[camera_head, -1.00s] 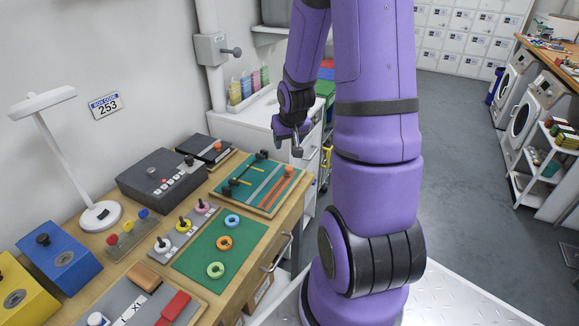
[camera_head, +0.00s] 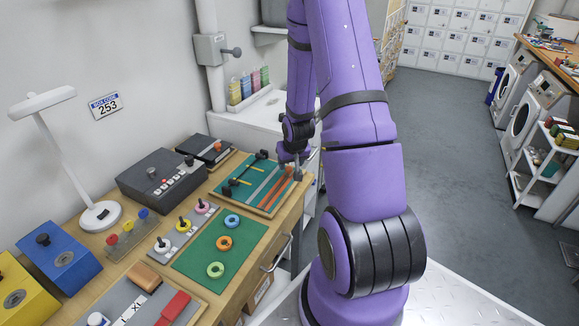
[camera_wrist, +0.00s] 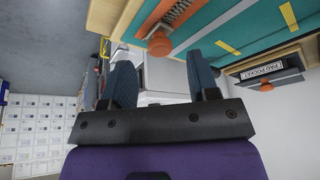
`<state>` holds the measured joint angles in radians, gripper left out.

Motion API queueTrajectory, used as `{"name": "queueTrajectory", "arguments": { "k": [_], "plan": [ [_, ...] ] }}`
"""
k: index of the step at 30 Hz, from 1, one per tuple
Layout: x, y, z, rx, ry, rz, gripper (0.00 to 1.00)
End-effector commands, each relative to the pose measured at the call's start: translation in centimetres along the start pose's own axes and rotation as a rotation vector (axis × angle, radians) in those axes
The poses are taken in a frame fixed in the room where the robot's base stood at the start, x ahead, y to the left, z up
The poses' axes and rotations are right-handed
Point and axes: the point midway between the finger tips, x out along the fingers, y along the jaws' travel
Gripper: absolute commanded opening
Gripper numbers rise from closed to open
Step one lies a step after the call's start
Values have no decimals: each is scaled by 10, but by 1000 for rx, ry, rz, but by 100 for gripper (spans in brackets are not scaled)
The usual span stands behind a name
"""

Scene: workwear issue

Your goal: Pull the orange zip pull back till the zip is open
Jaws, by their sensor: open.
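The orange zip pull (camera_wrist: 159,43) is a round knob at the end of a toothed zip strip (camera_wrist: 178,12) on the teal board (camera_wrist: 205,22). In the head view, the teal board (camera_head: 226,186) lies at the far end of the bench, with an orange strip (camera_head: 276,190) along its right side. My gripper (camera_head: 298,176) hangs beside the board's far right corner. In the wrist view, my gripper (camera_wrist: 162,72) has its two fingers apart and empty. The pull appears beyond the gap between them; I see no contact.
A second orange knob (camera_wrist: 266,86) sits by a label reading PAD POCKET. A green mat with rings (camera_head: 205,262) and a dark control box (camera_head: 160,180) share the bench. A white cabinet (camera_head: 240,128) stands behind. The floor (camera_head: 445,150) to the right is clear.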

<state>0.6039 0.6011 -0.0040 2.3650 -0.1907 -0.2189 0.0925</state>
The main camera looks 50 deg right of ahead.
Motion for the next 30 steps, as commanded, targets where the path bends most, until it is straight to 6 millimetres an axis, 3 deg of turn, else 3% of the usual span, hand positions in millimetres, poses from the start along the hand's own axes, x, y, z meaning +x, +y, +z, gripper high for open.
{"name": "queueTrajectory", "arguments": {
  "k": [7,19,26,30],
  "plan": [
    [23,0,0,0,-1,0,55],
    [28,0,0,0,1,0,55],
    [28,0,0,0,1,0,4],
    [28,0,0,0,0,0,0]
  ]
}}
